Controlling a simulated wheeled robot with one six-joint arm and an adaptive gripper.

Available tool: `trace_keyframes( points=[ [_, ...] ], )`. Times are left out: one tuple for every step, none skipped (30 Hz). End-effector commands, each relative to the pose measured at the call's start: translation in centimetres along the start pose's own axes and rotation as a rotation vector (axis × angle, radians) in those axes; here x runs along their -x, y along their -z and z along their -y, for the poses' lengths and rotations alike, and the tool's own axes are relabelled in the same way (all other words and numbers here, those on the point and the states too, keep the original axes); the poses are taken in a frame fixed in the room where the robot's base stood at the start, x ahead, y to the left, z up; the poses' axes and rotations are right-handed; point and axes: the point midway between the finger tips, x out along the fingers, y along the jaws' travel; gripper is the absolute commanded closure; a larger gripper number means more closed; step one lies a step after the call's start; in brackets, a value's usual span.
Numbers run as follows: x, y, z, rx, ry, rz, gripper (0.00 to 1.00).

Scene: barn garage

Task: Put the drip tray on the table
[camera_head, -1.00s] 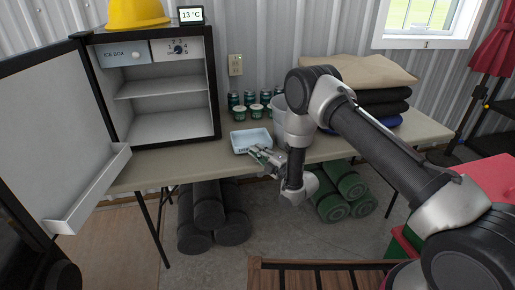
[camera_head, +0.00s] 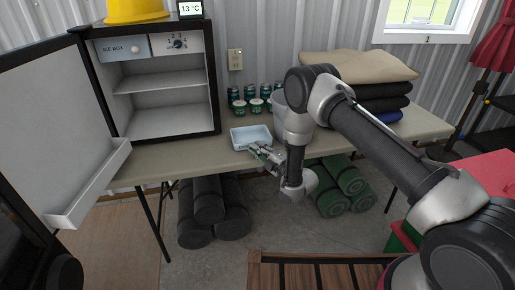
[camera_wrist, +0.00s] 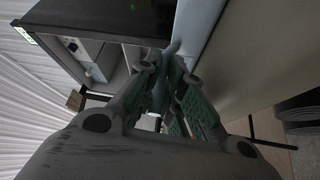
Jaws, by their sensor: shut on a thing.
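The drip tray (camera_head: 251,137) is a shallow, light blue rectangular tray near the front edge of the table (camera_head: 185,160), right of the fridge. In the head view it looks level; whether its underside touches the tabletop I cannot tell. My gripper (camera_head: 259,151) is shut on the tray's front rim. In the wrist view the gripper's green-padded fingers (camera_wrist: 166,92) close on the pale blue tray (camera_wrist: 196,28), whose far part runs out of the top of the picture.
An open fridge (camera_head: 165,127) stands on the left of the table, its door (camera_head: 60,120) swung out. Several green cans and tubs (camera_head: 256,105) stand behind the tray. A grey bucket (camera_head: 279,112) is to its right, partly behind my arm. Folded cushions (camera_head: 360,68) lie farther right.

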Motion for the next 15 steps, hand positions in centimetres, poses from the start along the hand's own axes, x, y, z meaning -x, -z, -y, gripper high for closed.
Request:
trace_keyframes(
  points=[
    [0.01, -0.02, 0.1, 0.0, 0.0, 0.0, 1.0],
    [0.0, -0.01, 0.06, 0.0, -0.001, 0.0, 0.85],
    [0.0, -0.01, 0.05, 0.0, -0.001, 0.0, 0.78],
    [0.0, -0.01, 0.05, 0.0, -0.001, 0.0, 0.72],
    [0.0, -0.01, 0.05, 0.0, -0.001, 0.0, 0.67],
    [0.0, -0.01, 0.05, 0.0, 0.0, 0.0, 0.65],
    [0.0, -0.01, 0.05, 0.0, 0.0, 0.0, 0.65],
    [0.0, -0.01, 0.05, 0.0, 0.0, 0.0, 0.65],
    [0.01, -0.01, 0.05, 0.0, 0.0, 0.0, 0.65],
    [0.01, -0.01, 0.05, 0.0, 0.0, 0.0, 0.65],
    [0.01, -0.01, 0.05, 0.0, 0.0, 0.0, 0.65],
    [0.01, -0.01, 0.06, 0.0, 0.0, 0.0, 0.65],
    [0.03, -0.01, 0.09, 0.0, 0.001, 0.0, 0.65],
    [0.06, -0.01, 0.09, 0.0, 0.001, 0.0, 0.65],
    [0.19, -0.02, 0.1, 0.0, 0.001, 0.0, 0.65]
  ],
)
